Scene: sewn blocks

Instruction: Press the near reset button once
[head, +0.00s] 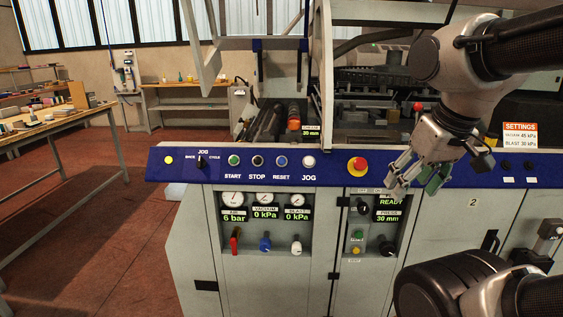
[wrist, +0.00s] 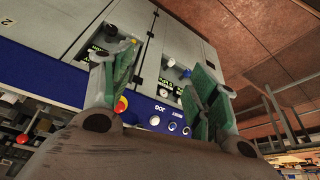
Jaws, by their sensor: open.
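The RESET button (head: 281,161) is a small round blue button on the dark blue control strip, between STOP (head: 257,161) and JOG (head: 308,161), with its label below it. My gripper (head: 416,178) is open and empty, with green pads on its fingers. It hangs in front of the strip, right of the red emergency stop (head: 357,166) and well right of RESET, touching no button that I can see. In the wrist view my gripper (wrist: 150,75) has its fingers spread, with the tilted control strip (wrist: 45,73) behind them; small lettering there is hard to read.
The red emergency stop stands out between my gripper and the RESET button. Gauges (head: 263,199) and coloured valve knobs (head: 265,243) sit in a recess below the strip. A workbench (head: 60,135) stands far left, with open red floor (head: 120,220) beside it.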

